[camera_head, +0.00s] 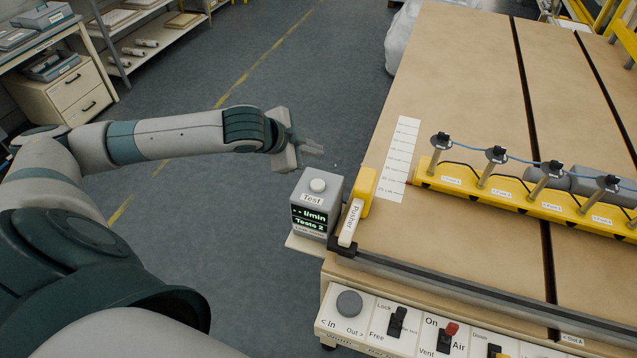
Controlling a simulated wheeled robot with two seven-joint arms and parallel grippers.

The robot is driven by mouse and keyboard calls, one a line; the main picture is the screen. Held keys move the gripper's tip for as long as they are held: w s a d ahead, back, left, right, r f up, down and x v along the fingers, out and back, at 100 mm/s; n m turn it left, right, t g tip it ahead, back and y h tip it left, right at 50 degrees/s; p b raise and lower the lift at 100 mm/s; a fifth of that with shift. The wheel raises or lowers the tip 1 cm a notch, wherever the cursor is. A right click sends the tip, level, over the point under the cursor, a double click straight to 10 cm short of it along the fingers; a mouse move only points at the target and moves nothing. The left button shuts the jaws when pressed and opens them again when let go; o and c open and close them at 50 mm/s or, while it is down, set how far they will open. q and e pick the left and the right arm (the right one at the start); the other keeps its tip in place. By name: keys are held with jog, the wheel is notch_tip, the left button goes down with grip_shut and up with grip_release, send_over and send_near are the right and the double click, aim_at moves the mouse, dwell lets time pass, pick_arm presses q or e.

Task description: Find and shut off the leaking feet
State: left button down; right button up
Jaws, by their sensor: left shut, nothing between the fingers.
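A yellow bar (480,189) with small labels lies on the tan table top. Several grey posts with black caps stand on it: the first (440,143), the second (496,155), the third (550,169) and the fourth (607,185). A blue line joins their tops. I cannot tell from the picture which foot leaks. A grey test box (309,212) stands at the table's left corner, with a pale round button (317,185) on top and a display reading "-- l/min" and "Tests 2". My left gripper (318,149) is shut and empty, above and behind the box. My right gripper is not in view.
A yellow and white pusher (356,207) stands right of the box. A front panel (375,338) has a grey knob, a Lock/Free lever and a red-tipped Air switch (449,337). A white label strip (401,160) lies on the table. Shelves (150,40) stand far left; the floor between is clear.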

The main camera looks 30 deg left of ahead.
pick_arm(q)
jog(key=f, duration=0.1)
jog(key=b, duration=0.7)
send_over(314, 186)
notch_tip(314, 186, down, 6)
jog(key=shift+r, duration=0.2)
jog(key=shift+f+b, duration=0.45)
jog(key=shift+f, duration=0.65)
jog(key=shift+d+f, duration=0.1)
jog(key=shift+f, duration=0.3)
dwell(0.7)
jog(key=shift+s+f, duration=0.1)
jog(key=shift+f, duration=0.45)
dwell(0.9)
jog(key=shift+r, duration=0.2)
jog(key=shift+r+p, duration=0.8)
jog(key=shift+p, duration=0.3)
